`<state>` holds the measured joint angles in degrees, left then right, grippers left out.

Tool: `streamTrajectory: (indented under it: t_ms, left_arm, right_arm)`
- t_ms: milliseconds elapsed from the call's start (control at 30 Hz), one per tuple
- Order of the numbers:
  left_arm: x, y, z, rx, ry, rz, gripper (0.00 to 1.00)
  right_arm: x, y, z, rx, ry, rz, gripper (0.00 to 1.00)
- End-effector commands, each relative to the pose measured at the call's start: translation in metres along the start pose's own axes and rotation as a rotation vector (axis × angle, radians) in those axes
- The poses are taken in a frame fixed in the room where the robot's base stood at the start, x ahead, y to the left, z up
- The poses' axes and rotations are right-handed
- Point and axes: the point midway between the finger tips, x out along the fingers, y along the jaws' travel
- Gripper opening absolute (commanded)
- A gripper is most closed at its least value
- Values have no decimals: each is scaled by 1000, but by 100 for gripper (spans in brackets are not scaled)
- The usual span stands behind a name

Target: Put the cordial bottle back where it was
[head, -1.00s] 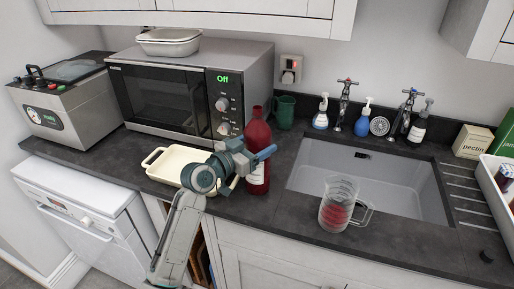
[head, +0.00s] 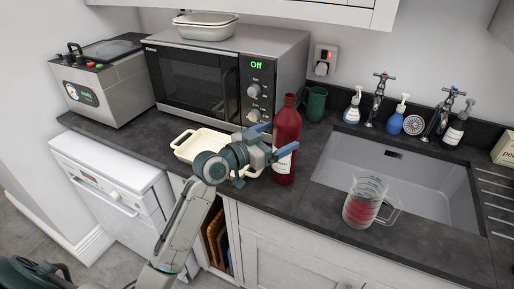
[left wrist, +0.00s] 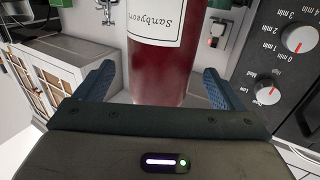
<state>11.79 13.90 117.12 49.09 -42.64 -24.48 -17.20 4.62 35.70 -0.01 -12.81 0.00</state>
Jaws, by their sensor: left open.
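The cordial bottle (head: 286,138), dark red with a white label, stands upright on the dark counter between the microwave and the sink. My left gripper (head: 279,143) is open at the bottle's near left side, with its blue fingers pointing at it. In the left wrist view the bottle (left wrist: 160,75) shows ahead, in line with the gap between the two spread fingers (left wrist: 160,88). Its label appears upside down there. I cannot tell whether either finger touches the glass. My right gripper is not in view.
A glass jug (head: 368,203) with red liquid stands at the sink's front edge. A cream dish (head: 184,150) lies behind my left gripper, before the microwave (head: 200,80). A green mug (head: 315,103) stands behind the bottle. The counter front right of the bottle is clear.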

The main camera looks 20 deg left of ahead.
Motion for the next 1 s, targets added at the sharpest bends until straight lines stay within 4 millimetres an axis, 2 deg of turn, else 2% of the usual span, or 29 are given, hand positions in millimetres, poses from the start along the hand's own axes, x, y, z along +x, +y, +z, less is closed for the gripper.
streamTrajectory:
  t_ms: [100,400,600,1000]
  left_arm:
    - [-26,1,4,6,-4,2,90]
    - [-67,-1,2,4,-4,0,90]
    - [-79,0,1,1,-2,2,90]
    - [-80,0,0,0,0,2,90]
  right_arm:
    - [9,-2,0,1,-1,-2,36]
    - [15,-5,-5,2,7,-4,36]
    - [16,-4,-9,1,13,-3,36]
    - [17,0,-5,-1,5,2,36]
